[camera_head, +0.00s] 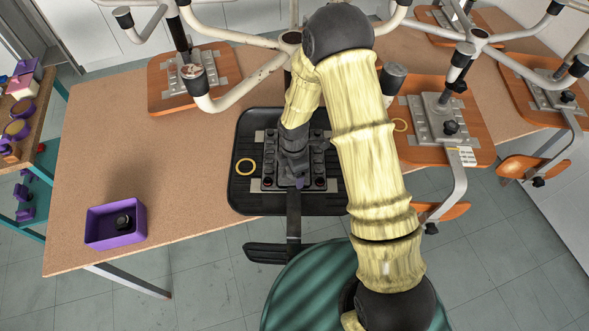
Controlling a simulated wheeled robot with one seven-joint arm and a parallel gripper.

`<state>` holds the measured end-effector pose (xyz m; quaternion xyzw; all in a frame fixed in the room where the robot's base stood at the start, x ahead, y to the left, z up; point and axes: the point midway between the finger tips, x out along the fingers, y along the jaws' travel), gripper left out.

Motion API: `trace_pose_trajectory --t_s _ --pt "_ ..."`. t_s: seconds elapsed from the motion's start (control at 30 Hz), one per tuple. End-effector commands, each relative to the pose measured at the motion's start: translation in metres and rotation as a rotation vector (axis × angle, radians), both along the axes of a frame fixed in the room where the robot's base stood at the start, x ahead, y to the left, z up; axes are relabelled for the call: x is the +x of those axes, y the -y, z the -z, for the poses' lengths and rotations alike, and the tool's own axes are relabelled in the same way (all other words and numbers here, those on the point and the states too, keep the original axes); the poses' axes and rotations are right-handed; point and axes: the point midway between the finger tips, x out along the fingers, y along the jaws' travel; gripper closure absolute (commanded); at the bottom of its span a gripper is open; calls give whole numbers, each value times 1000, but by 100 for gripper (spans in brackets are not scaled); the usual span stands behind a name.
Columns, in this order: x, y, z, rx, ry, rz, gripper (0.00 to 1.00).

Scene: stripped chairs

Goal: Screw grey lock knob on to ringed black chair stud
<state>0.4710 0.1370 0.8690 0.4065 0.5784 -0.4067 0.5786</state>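The black chair seat (245,198) lies upside down on the table in the middle of the view. A yellow ring (245,168) lies flat on its left part. A dark mounting plate with several small round fittings (268,182) is fixed at its centre. My gripper (297,178) points down over this plate, close to it. The fingers blend into the dark plate, so I cannot tell whether they are open or shut or hold a knob. The stud under my gripper is hidden. I cannot make out a grey lock knob there. A dark knob (124,221) sits in the purple bin (103,238).
Wooden chair seats (160,92) with metal frames stand upside down on the table (190,185). Chair legs (240,92) rise behind my gripper. The table's left part is mostly clear.

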Motion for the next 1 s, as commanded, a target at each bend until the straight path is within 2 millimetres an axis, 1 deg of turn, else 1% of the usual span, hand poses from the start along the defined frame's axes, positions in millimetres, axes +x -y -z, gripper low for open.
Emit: trace_pose_trajectory --t_s 0.07,0.4,0.5,0.6,0.77,0.8,0.87,1.0 --pt "0 1 -3 1 -1 -102 25" --pt "-1 0 -5 1 -2 -630 25" --pt "-1 0 -4 1 -2 -751 25" --pt "0 0 -1 0 0 -791 25" --pt "0 0 0 0 0 -788 25" --pt "0 0 0 0 0 -787 33" --pt "0 0 0 0 0 -786 45" --pt "0 0 0 0 0 -785 72"
